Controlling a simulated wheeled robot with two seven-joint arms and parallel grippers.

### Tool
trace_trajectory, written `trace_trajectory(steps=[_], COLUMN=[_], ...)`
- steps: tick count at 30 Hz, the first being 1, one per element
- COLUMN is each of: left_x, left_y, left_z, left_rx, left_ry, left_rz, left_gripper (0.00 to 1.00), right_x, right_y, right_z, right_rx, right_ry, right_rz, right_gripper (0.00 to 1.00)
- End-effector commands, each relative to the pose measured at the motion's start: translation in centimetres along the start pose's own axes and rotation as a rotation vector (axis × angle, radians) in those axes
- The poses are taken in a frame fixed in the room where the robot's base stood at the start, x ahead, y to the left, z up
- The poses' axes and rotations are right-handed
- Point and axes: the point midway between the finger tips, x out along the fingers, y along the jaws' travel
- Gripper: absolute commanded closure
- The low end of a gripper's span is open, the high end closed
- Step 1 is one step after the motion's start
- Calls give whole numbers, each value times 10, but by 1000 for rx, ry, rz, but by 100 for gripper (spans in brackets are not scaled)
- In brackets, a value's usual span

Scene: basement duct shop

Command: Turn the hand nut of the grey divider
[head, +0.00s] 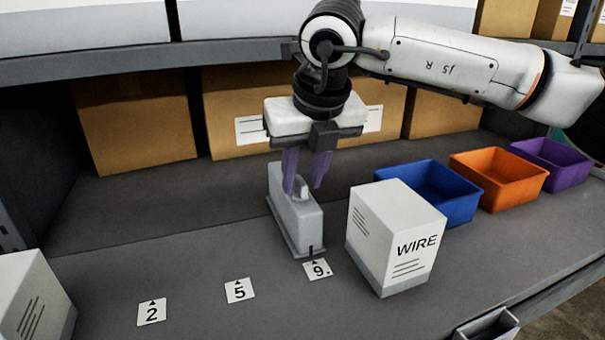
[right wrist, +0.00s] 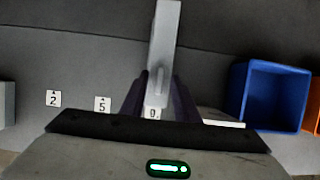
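The grey divider (head: 297,228) stands upright on the shelf, with a black mark at its front foot just behind the card marked 9 (head: 317,269). Its small grey hand nut (head: 301,187) sits on top. My right gripper (head: 303,188) points down over the divider, its two purple fingers apart, one on each side of the nut. I see a gap, so it looks open. My left gripper is not in view.
A white WIRE box (head: 385,245) stands close right of the divider. Blue (head: 455,207), orange (head: 515,190) and purple (head: 570,172) bins stand farther right. Cards 2 (head: 152,312) and 5 (head: 240,291) lie left on clear shelf. Another white box (head: 30,290) is at front left; cartons stand behind.

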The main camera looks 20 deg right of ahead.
Motion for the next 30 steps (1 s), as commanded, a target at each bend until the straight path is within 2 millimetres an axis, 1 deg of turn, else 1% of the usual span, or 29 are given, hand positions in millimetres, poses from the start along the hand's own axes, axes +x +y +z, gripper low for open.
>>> trace_trajectory(steps=[7, 12, 23, 30], left_x=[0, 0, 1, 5], left_y=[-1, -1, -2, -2], left_z=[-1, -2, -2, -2], left_rx=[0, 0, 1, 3], left_ry=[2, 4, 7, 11], left_rz=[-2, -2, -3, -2], left_gripper=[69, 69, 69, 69], right_x=[1, 1, 2, 3], right_y=[0, 0, 0, -1], right_z=[0, 0, -1, -1], right_rx=[-1, -1, -27, -141], right_ry=[0, 0, 1, 2], right_rz=[0, 0, 12, 61], right_gripper=[72, 100, 100, 100])
